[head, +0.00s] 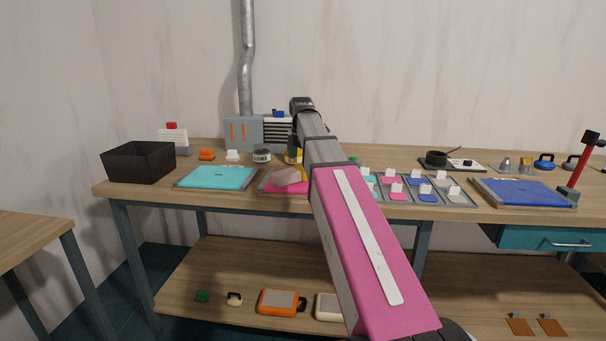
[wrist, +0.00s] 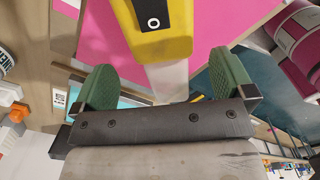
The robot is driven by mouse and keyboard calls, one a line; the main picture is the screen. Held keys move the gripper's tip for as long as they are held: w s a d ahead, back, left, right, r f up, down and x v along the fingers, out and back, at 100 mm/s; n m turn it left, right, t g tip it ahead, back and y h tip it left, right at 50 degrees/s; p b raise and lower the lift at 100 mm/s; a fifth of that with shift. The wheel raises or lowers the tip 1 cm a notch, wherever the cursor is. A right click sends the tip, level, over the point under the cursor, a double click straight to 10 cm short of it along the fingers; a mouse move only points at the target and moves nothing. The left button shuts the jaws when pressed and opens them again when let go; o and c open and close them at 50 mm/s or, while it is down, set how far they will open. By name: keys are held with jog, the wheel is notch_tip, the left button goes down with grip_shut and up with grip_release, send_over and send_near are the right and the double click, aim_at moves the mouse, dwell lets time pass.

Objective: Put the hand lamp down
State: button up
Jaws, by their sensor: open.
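The hand lamp (wrist: 160,42), as I take it, is a yellow body with a black panel and a white ring mark, at the top of the wrist view. A pale part of it reaches down between my fingers. My gripper (wrist: 155,84) is open, with a green pad on each side and visible gaps to the pale part. A pink surface (wrist: 235,22) shows behind the lamp. In the head view, my arm hides most of the gripper; a little yellow shows beside it above the pink mat (head: 285,188). I cannot tell whether the lamp rests fully on it.
On the bench, a black bin (head: 139,162) and a cyan mat (head: 216,177) are at left. A compartment tray (head: 408,196) and a blue mat (head: 525,193) are at right. A grey tin (head: 262,156) stands behind. The lower shelf holds an orange case (head: 278,302).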

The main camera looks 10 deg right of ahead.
aim_at(301, 173)
jog(key=shift+d+f, duration=0.15)
jog(key=shift+f, duration=1.15)
jog(key=shift+d+f, duration=0.15)
jog(key=shift+f, duration=1.15)
jog(key=c, duration=1.2)
jog(key=shift+c, duration=0.2)
jog(key=shift+r, duration=0.1)
